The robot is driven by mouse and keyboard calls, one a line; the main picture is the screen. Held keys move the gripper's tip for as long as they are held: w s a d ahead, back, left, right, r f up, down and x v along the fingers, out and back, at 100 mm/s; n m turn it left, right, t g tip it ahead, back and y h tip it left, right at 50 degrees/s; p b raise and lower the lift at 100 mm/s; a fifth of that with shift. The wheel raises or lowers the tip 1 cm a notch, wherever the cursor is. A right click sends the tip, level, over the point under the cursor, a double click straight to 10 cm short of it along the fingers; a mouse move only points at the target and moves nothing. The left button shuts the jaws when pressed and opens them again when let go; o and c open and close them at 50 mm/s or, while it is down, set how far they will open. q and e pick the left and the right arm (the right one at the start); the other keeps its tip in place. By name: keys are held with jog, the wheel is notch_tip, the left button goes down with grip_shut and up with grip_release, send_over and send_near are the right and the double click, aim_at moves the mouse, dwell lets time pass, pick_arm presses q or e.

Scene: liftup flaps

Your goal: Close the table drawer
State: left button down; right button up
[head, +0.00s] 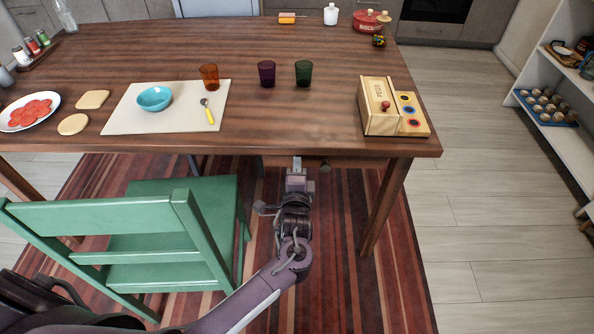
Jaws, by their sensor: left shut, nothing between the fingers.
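The wooden table (300,133) spans the view. Its drawer (352,163) shows only as a thin strip of wood under the front edge, with a round knob (325,166). The tabletop hides most of the drawer, so I cannot tell how far out it is. My left gripper (297,161) is shut and empty at the table's front edge, just left of the knob. I cannot tell whether its fingertips touch the drawer front. My right gripper is not in view.
A green chair (150,240) stands left of my left arm. A wooden box (378,105) is near the table's right corner. Cups, a placemat (120,118) with a blue bowl (155,98), and a plate lie on top. Floor is clear on the right.

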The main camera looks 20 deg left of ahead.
pick_arm(q)
jog(key=x, duration=0.4)
jog(key=shift+w, duration=0.2)
jog(key=shift+w+a, duration=0.15)
jog(key=shift+w, duration=0.05)
jog(key=shift+s+r, duration=0.1)
jog(key=shift+r, duration=0.15)
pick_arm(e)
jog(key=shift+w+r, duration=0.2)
